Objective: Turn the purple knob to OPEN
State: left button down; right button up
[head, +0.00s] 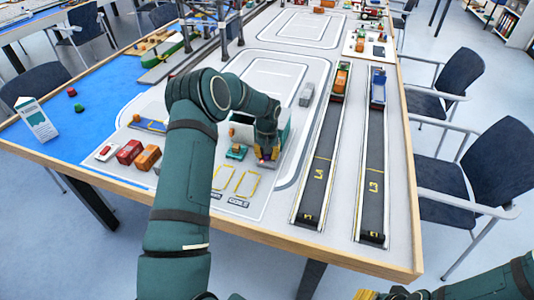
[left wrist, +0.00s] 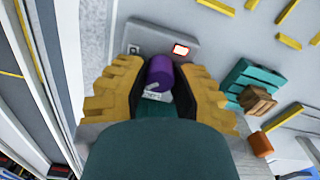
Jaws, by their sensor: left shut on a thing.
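The purple knob (left wrist: 159,70) stands between the two yellow-padded fingers of my left gripper in the left wrist view. My left gripper (head: 265,155) is shut on it; in the head view the gripper and arm mostly hide the knob. The knob sits on a grey panel (left wrist: 195,48) with a small red-edged white label (left wrist: 181,50) and a small dark-and-white mark beside it. I cannot read which setting the knob points to. At the bottom edge of the head view, part of my right arm shows, with yellow pieces of its gripper (head: 365,295); its finger state is unclear.
Two dark conveyor lanes (head: 318,170) run right of the gripper, with small vehicles at their far ends. A teal pallet piece (head: 236,152) and red and orange containers (head: 130,152) stand to the left. A white sign (head: 36,120) stands on the blue area. Chairs (head: 470,180) line the right side.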

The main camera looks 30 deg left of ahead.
pick_arm(q)
jog(key=m, duration=0.4)
jog(key=shift+m, duration=0.3)
jog(key=m, duration=0.4)
jog(key=shift+d+p, duration=0.1)
jog(key=shift+p, duration=0.25)
jog(key=shift+m, duration=0.3)
jog(key=c, duration=0.7)
grip_release()
jog(key=shift+c, duration=0.2)
notch_tip(320, 180, up, 12)
